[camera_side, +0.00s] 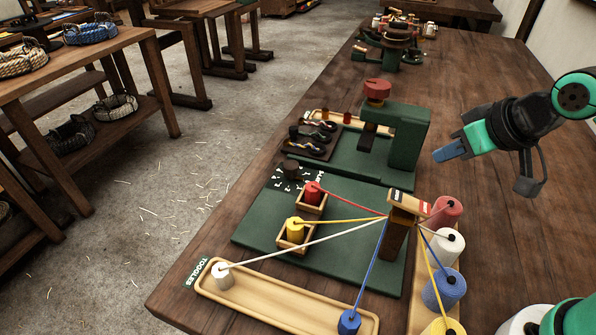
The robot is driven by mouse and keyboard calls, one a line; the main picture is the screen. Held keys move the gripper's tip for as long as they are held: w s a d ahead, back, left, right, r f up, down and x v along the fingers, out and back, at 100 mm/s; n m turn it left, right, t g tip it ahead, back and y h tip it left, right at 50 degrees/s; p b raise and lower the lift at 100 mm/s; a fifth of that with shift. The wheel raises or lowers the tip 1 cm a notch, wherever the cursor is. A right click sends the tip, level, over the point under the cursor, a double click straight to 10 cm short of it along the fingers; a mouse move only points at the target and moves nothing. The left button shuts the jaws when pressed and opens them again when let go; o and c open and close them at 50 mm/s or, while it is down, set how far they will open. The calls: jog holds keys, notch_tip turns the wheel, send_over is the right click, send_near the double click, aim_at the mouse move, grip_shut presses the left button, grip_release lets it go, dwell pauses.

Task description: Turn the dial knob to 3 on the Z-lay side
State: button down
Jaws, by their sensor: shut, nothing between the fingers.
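A small dark brown knob (291,168) stands on the green base plate (345,215), with white dial markings (290,181) around it. The markings are too small to read here, so I cannot tell which number it points to. My gripper (437,156) has blue fingertips and is shut and empty. It hangs to the right of the green machine post, well apart from the dark knob and touching nothing.
A green machine post (408,140) with a red knob on top (377,90) stands between my gripper and the dial. Coloured strands run from a wooden post (398,232) to several toggles. A toggle tray (280,309) lies in front. Bare table is at the right.

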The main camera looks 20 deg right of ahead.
jog(key=c, duration=1.2)
grip_release()
jog(key=o, duration=0.4)
jog(key=shift+w+a+r, duration=0.1)
jog(key=shift+w+r, duration=0.15)
jog(key=shift+c, duration=0.2)
jog(key=o, duration=0.4)
jog(key=w+r+n, duration=0.1)
jog(key=w+a+r+n+g, duration=0.1)
jog(key=w, duration=0.1)
jog(key=w+a+r+n, duration=0.1)
jog(key=n, duration=0.1)
jog(key=shift+w+a+g, duration=0.1)
jog(key=shift+w+g, duration=0.2)
jog(key=shift+w, duration=0.05)
jog(key=n+g, duration=0.5)
jog(key=n, duration=0.9)
send_over(291, 165)
notch_tip(291, 165, down, 8)
jog(key=shift+f, duration=0.15)
jog(key=shift+w+f+g, duration=0.1)
jog(key=shift+f+g, duration=0.2)
jog(key=shift+f, duration=0.3)
notch_tip(291, 165, down, 5)
